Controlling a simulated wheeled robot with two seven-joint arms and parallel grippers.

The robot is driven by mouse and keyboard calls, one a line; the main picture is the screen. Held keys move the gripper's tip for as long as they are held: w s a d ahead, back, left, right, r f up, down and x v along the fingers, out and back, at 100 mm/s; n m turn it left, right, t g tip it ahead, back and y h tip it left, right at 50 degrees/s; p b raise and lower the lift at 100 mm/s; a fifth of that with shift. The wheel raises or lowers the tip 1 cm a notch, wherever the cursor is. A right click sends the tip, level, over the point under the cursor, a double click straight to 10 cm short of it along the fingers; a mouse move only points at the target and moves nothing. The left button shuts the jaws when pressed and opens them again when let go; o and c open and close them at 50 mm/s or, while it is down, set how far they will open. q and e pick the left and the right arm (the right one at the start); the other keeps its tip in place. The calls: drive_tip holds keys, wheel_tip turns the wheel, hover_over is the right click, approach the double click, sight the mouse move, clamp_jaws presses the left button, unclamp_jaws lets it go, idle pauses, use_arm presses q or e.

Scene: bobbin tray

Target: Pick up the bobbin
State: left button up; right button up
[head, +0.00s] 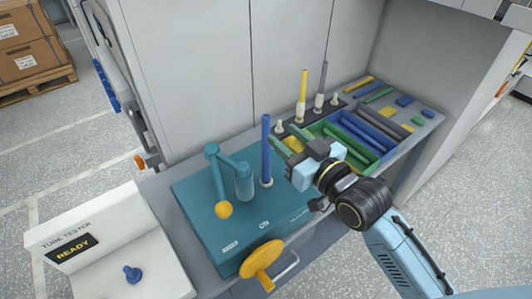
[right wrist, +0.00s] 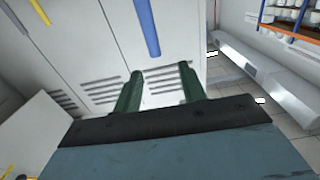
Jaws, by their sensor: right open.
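A tall, thin blue bobbin (head: 266,140) stands upright on a pale base on the teal machine (head: 205,190). Its blue shaft also shows at the top of the right wrist view (right wrist: 147,27), beyond the fingertips. My right gripper (head: 279,146) has green fingers and is close to the blue bobbin, on its right. In the right wrist view its two fingers (right wrist: 160,82) are apart with nothing between them. Whether a finger touches the bobbin cannot be told. A yellow bobbin (head: 302,95) and a grey one (head: 320,88) stand upright on a dark rack behind. My left gripper is not in view.
A teal lever arm with an orange knob (head: 224,210) rises left of the blue bobbin. An orange handwheel (head: 262,263) is at the machine's front. Green and blue trays (head: 377,138) lie to the right. A white tube tester (head: 105,250) reads READY at left.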

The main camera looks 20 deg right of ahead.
sight(269, 122)
drive_tip(key=x, duration=0.3)
drive_tip(key=shift+w, duration=0.15)
drive_tip(key=shift+d+f+p+x, duration=0.1)
drive_tip(key=shift+f+p+x, duration=0.05)
drive_tip(key=shift+x, duration=0.75)
drive_tip(key=shift+d+f+p+x, duration=0.1)
drive_tip(key=shift+p+x, duration=0.05)
drive_tip(key=shift+x, duration=0.75)
drive_tip(key=shift+d+f+p+x, duration=0.15)
drive_tip(key=shift+x, duration=0.75)
drive_tip(key=shift+w, duration=0.1)
clamp_jaws()
